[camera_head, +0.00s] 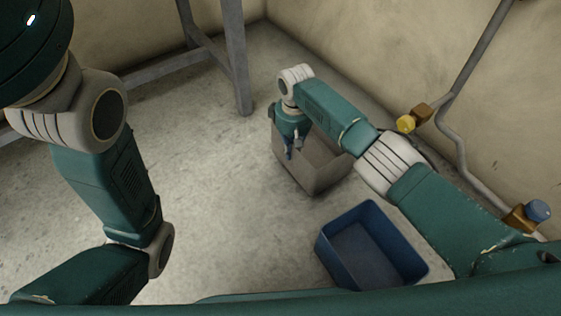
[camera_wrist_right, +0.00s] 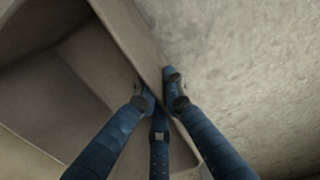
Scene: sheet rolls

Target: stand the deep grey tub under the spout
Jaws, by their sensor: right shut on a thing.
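The deep grey tub (camera_head: 318,176) stands on the floor near the right-hand wall, partly hidden by my right arm. My right gripper (camera_head: 291,148) is at its left rim. In the right wrist view the fingers (camera_wrist_right: 161,92) are shut on the tub's wall (camera_wrist_right: 128,38), with the empty-looking inside to the left and floor to the right. A brass tap with a yellow knob (camera_head: 407,123) sits on the wall pipe, right of the tub. Another brass tap with a blue knob (camera_head: 538,210) is lower right. Neither spout's outlet shows clearly. My left gripper is out of view.
A blue tub (camera_head: 372,250) stands on the floor in front of the grey tub, below my right forearm. A grey metal stand's leg (camera_head: 238,70) is at the back. The floor (camera_head: 215,190) left of the tubs is clear.

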